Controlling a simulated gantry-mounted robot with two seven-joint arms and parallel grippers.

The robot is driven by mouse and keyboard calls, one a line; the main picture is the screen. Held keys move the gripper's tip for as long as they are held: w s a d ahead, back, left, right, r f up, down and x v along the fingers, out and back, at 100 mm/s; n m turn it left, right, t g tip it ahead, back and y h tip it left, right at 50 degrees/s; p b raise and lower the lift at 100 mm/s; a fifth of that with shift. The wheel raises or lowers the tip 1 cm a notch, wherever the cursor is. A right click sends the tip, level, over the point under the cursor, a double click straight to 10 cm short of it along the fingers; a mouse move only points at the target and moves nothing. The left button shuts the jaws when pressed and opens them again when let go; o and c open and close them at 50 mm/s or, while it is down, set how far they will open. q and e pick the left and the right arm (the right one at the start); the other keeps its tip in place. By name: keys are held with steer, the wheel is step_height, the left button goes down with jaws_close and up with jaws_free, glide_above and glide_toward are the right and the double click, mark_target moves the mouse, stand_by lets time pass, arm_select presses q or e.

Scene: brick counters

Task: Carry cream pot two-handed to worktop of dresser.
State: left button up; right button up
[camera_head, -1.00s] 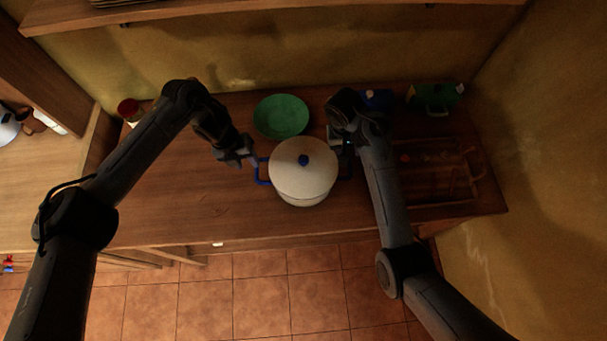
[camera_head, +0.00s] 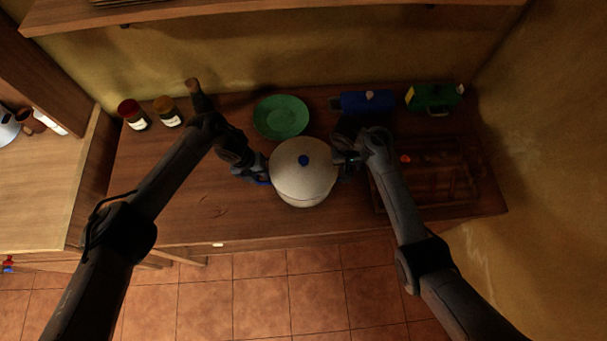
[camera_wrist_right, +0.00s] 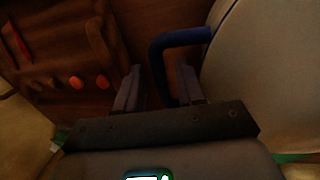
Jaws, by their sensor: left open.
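The cream pot (camera_head: 303,183) stands on the wooden counter with its lid on and a blue knob on top. A blue side handle (camera_wrist_right: 168,43) shows in the right wrist view. My left gripper (camera_head: 263,171) is open at the pot's left side, where a bit of the other blue handle (camera_head: 263,183) shows. My right gripper (camera_head: 343,158) is at the pot's right side. In the right wrist view its fingers (camera_wrist_right: 158,88) are apart, with the handle's outer bar at the gap between them. Contact cannot be told.
A green plate (camera_head: 281,117) lies behind the pot. Two jars (camera_head: 133,115) and a dark bottle stand at the back left. A blue container (camera_head: 367,102) and a green one (camera_head: 434,96) stand at the back right. A wooden tray (camera_head: 460,187) is right of the pot. A lighter worktop (camera_head: 40,185) is at far left.

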arm_select(q)
steer(key=shift+f, duration=0.45)
arm_select(e)
steer(key=shift+f, duration=0.45)
arm_select(q)
steer(key=shift+c, duration=0.4)
arm_select(e)
steer(key=shift+c, duration=0.4)
arm_select(q)
steer(key=c, duration=0.7)
arm_select(e)
jaws_close()
arm_select(q)
jaws_close()
steer(key=shift+d+r, duration=0.1)
steer(key=shift+r, duration=0.05)
arm_select(e)
steer(key=shift+r, duration=0.15)
